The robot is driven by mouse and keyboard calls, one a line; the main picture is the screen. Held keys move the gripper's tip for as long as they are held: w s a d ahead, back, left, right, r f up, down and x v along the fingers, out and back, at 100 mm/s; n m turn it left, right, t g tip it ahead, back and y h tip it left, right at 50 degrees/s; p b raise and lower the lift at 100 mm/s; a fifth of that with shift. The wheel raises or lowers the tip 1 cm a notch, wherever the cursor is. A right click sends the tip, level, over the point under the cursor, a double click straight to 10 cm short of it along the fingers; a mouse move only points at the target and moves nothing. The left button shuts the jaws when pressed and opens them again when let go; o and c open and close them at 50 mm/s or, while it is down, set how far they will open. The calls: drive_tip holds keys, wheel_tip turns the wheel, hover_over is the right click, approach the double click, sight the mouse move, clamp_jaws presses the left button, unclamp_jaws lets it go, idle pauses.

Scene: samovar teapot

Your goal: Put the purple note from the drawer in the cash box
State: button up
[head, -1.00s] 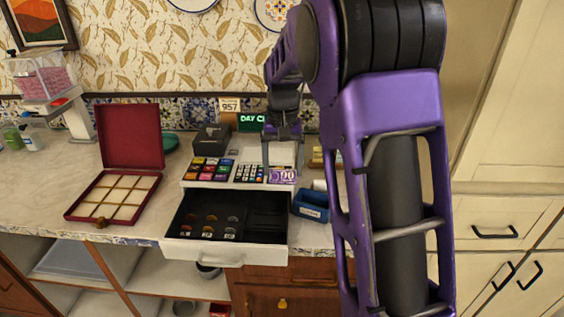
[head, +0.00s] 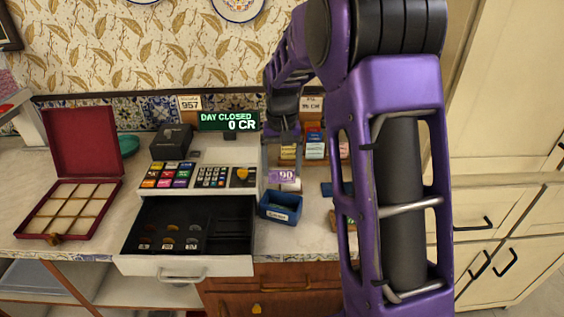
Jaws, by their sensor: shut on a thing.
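My gripper (head: 283,160) is shut on the purple note (head: 283,176), which shows a "90"-like print. The note hangs just above and behind a small blue open-topped box (head: 281,207) with a white label too small to read. It looks apart from the box.
The register (head: 213,153) has coloured keys and a display reading "DAY CLOSED 0 CR". A black box (head: 173,140) sits at its left. A red compartment case (head: 68,205) stands open at far left. Small packets (head: 315,145) stand behind my gripper.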

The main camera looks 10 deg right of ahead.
drive_tip(key=shift+f+b, duration=2.25)
drive_tip(key=shift+f, duration=1.7)
drive_tip(key=o, duration=1.1)
drive_tip(key=shift+c, duration=0.2)
drive_tip(key=shift+r+p, duration=2.15)
drive_tip(key=shift+r, duration=1.4)
